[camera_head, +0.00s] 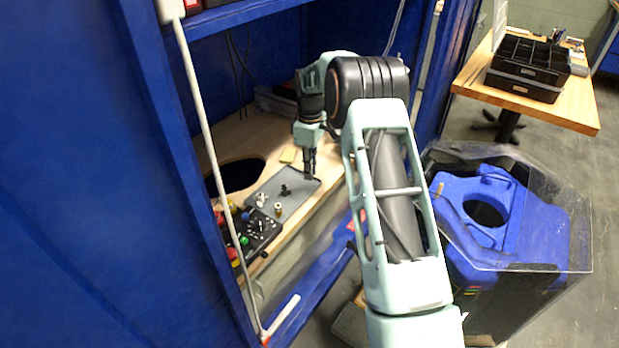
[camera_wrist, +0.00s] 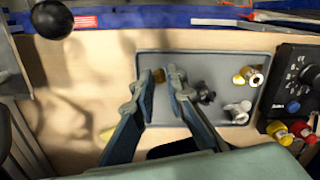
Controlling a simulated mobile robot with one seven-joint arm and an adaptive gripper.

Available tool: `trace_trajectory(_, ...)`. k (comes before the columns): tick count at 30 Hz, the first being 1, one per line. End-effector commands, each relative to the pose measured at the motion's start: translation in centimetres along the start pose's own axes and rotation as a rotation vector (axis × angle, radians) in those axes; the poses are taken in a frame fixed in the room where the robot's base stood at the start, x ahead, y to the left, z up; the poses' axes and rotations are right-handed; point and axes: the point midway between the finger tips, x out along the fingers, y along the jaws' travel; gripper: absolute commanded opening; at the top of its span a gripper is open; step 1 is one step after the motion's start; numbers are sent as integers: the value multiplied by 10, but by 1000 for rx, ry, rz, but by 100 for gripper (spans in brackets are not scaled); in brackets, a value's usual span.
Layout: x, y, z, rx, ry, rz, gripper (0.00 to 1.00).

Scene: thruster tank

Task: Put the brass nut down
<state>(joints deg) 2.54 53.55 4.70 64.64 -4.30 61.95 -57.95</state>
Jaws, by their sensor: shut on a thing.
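My gripper (camera_head: 309,174) reaches down over the left half of the grey tray in the wrist view (camera_wrist: 158,78). Its two fingers are closed on a small brass nut (camera_wrist: 159,76), which shows between the fingertips. The nut is too small to make out in the head view. The grey tray (camera_wrist: 215,62) lies flat on the wooden bench and also shows in the head view (camera_head: 300,186). I cannot tell whether the nut touches the tray or hangs just above it.
On the tray are a black fitting (camera_wrist: 206,94), a silver fitting (camera_wrist: 239,111) and a brass-and-silver fitting (camera_wrist: 254,76). A black control box (camera_wrist: 292,78) with coloured knobs stands beside the tray. A round hole (camera_head: 238,174) opens in the bench. Blue cabinet walls enclose it.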

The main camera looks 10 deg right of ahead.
Motion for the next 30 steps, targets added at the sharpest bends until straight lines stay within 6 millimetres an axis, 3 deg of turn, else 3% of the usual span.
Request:
trace_trajectory(5, 10, 5, -4, 0, 0, -1, 0)
trace_trajectory(10, 36, 4, -3, 0, -1, -2, 0)
trace_trajectory(22, 42, 4, -3, 0, 0, 0, 0)
trace_trajectory(23, 41, 4, -3, 0, 0, 0, 14)
trace_trajectory(24, 41, 4, -3, 0, 0, 0, 19)
trace_trajectory(30, 41, 4, -3, 0, 0, 0, 20)
